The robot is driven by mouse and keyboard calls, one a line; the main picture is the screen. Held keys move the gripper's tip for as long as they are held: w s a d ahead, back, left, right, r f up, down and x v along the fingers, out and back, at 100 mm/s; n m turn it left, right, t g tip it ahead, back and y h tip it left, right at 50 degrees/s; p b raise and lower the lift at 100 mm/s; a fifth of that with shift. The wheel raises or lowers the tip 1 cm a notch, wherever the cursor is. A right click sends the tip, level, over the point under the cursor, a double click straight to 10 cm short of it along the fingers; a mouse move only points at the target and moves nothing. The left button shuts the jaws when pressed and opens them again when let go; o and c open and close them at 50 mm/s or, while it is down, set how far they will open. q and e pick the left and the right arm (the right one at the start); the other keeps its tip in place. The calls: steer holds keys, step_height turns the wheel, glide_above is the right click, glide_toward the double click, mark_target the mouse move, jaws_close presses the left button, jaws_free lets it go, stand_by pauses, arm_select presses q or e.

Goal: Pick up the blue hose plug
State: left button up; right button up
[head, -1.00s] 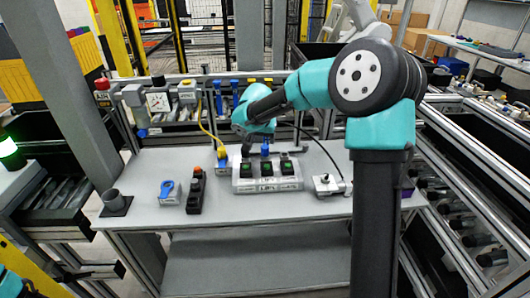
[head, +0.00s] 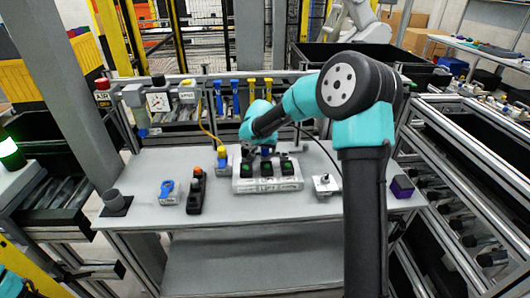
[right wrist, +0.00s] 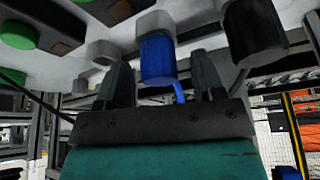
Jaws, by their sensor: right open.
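The blue hose plug (right wrist: 157,58) sits in a grey socket in the right wrist view. My right gripper (right wrist: 163,84) is open, with one dark finger on each side of the plug; I cannot tell whether they touch it. The left gripper is out of view; only a bit of my left arm shows at the lower left corner.
A black plug (right wrist: 255,30) stands beside the blue one. The white block carries green buttons. A yellow plug with a hose (head: 221,156), a black control box (head: 196,190) and a blue clamp-like part (head: 167,188) are to the left.

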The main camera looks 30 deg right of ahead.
steer(key=shift+w+f, duration=0.1)
steer(key=shift+f, duration=0.1)
steer(key=shift+c, duration=0.4)
steer(key=c, duration=0.9)
